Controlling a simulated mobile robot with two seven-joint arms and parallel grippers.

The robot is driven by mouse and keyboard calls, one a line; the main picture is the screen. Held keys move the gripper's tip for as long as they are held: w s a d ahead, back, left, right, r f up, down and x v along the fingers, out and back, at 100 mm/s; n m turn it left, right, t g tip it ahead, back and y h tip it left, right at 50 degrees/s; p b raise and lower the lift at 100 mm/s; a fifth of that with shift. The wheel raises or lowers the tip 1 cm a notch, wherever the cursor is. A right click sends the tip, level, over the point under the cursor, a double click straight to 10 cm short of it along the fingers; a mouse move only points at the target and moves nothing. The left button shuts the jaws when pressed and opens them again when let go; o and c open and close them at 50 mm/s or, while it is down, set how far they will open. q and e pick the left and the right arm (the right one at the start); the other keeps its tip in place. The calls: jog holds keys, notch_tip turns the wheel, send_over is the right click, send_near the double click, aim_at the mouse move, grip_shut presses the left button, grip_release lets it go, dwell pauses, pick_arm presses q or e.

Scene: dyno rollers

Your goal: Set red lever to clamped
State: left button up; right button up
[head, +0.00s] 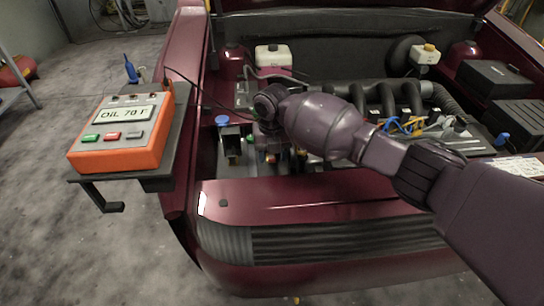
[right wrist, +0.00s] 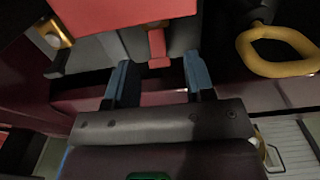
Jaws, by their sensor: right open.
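A small red lever (right wrist: 157,46) shows at the upper middle of the right wrist view, pointing down between dark grey parts. My right gripper (right wrist: 158,62) is open. Its two blue fingertips stand to the left and right of the lever's end, with a gap on each side. I cannot tell whether the fingers are level with the lever in depth. In the head view my right arm reaches over the engine bay from the right, and its wrist hides most of the gripper and the lever. My left gripper is not in view.
An orange box with a display (head: 120,135) sits on a grey shelf left of the car. A yellow ring handle (right wrist: 275,50) shows right of the fingers. The dark red front panel (head: 290,195) lies below my arm. Engine hoses (head: 395,95) are behind it.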

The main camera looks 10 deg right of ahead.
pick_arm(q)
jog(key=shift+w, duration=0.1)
pick_arm(e)
jog(key=shift+f, duration=0.55)
